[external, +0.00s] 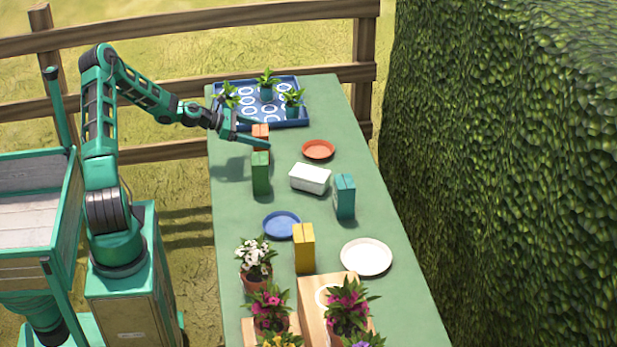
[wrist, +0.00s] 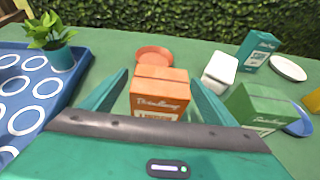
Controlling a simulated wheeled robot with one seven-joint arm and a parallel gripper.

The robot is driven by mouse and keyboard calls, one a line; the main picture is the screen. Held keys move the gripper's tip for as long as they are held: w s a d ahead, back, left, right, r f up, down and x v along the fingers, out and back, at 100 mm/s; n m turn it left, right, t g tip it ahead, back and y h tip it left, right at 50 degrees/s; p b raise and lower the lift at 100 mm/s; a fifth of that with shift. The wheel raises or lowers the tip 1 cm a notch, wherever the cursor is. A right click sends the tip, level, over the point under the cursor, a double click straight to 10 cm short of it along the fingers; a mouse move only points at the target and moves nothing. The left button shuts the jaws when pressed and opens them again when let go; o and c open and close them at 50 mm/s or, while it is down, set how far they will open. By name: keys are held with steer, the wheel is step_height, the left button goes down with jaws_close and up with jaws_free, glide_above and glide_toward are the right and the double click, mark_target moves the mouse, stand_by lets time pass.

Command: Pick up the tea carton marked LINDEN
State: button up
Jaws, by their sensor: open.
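An orange carton (wrist: 158,88) stands upright on the green table, between the two spread fingers of my gripper (wrist: 158,76) in the wrist view. In the external view the orange carton (external: 261,131) is partly covered by my open gripper (external: 267,136). A green carton (external: 261,174) stands just in front of it. A teal carton (external: 345,198) and a yellow carton (external: 304,249) stand farther along.
A blue tray (external: 219,111) with potted plants is behind my gripper. A terracotta plate (external: 318,149), white tub (external: 310,178), blue plate (external: 281,225) and white plate (external: 366,257) lie on the table (external: 390,225). Flower pots and a wooden stand (external: 313,286) fill the near end.

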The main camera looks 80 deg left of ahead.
steer(key=shift+c, duration=0.5)
steer(key=c, duration=1)
